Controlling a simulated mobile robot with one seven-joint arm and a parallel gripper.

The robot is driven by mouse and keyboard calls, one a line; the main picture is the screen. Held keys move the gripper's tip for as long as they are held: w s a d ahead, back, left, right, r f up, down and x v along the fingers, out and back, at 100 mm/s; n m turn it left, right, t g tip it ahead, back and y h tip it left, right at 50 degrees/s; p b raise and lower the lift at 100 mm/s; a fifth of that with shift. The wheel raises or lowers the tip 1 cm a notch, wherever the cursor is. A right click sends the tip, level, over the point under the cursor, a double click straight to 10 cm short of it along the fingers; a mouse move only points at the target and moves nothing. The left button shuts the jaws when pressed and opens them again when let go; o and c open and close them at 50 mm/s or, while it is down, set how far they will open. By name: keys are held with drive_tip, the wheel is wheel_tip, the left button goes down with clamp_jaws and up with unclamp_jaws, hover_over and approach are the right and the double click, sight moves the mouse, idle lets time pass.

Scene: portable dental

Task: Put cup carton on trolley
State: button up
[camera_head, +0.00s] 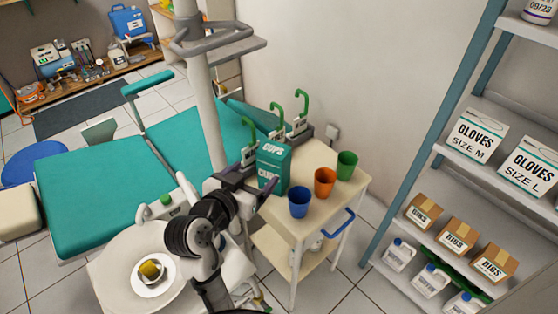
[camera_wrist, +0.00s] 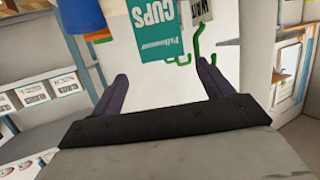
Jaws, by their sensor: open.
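The cup carton (camera_head: 273,167) is a teal and white box marked CUPS. It stands upright at the near left part of the cream trolley (camera_head: 309,163). My gripper (camera_head: 250,180) is open at the carton's left side in the head view, and the dark fingers partly overlap its lower edge. In the wrist view the carton (camera_wrist: 160,28) appears upside down, beyond and between the spread fingertips of my gripper (camera_wrist: 164,74). Nothing is held between the fingers. The carton's base is partly hidden by my arm in the head view.
Blue (camera_head: 299,202), orange (camera_head: 324,181) and green (camera_head: 347,165) cups stand right of the carton. Green hooked holders (camera_head: 301,105) are behind it. A shelf rack (camera_head: 432,165) stands right. A round tray with a plate (camera_head: 154,272) and a teal dental chair (camera_head: 95,190) are left.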

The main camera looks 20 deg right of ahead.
sight(269, 160)
drive_tip(key=b+x, duration=0.4)
drive_tip(key=x, duration=0.3)
drive_tip(key=shift+w+d, duration=0.25)
drive_tip(key=shift+d, duration=0.05)
drive_tip(key=shift+p+x, duration=0.6)
drive_tip(key=shift+x, duration=2.35)
drive_tip(key=shift+w+a+r, duration=0.1)
drive_tip(key=c, duration=1.2)
